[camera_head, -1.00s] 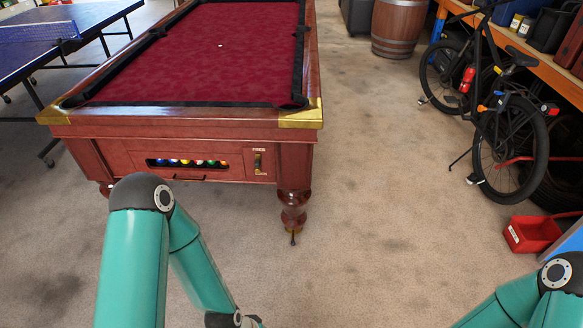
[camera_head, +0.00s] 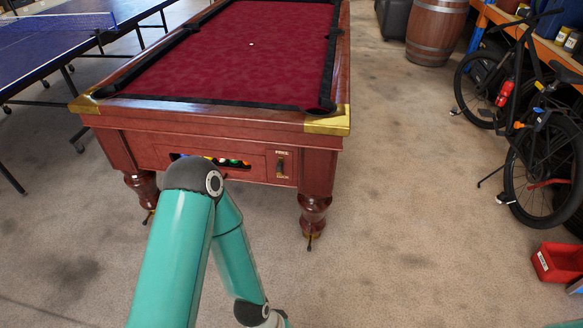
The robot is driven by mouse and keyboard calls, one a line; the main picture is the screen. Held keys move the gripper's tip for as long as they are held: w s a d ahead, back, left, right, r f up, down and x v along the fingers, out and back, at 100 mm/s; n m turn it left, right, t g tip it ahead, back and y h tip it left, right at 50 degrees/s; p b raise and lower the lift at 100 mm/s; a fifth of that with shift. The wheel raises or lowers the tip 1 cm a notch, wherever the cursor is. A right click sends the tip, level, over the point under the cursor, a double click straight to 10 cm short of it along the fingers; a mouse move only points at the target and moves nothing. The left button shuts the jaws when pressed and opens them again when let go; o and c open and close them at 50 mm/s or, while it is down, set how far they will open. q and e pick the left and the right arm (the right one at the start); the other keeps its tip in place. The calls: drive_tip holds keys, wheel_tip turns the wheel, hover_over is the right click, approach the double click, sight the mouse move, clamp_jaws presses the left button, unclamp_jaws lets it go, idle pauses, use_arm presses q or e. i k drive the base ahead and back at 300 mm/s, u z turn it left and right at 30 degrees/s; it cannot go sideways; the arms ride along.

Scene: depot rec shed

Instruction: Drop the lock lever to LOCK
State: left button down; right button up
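The lock lever (camera_head: 281,165) is a small dark upright lever on a plate in the front end panel of the pool table (camera_head: 232,119), right of the ball window. Small lettering sits above and below it, too small to read here. The lever's exact position is hard to tell at this size. My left arm comes in from the bottom, in front of the table, and covers part of the ball window. Its gripper is below the picture's edge. My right gripper is also out of view.
Coloured balls (camera_head: 232,162) show in the ball window. A blue table-tennis table (camera_head: 60,50) stands at left. A barrel (camera_head: 436,30), a bicycle (camera_head: 520,120) and a red bin (camera_head: 560,262) are at right.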

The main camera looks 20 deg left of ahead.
sight(279, 166)
drive_tip(key=i, duration=0.85)
drive_tip(key=u, duration=0.05)
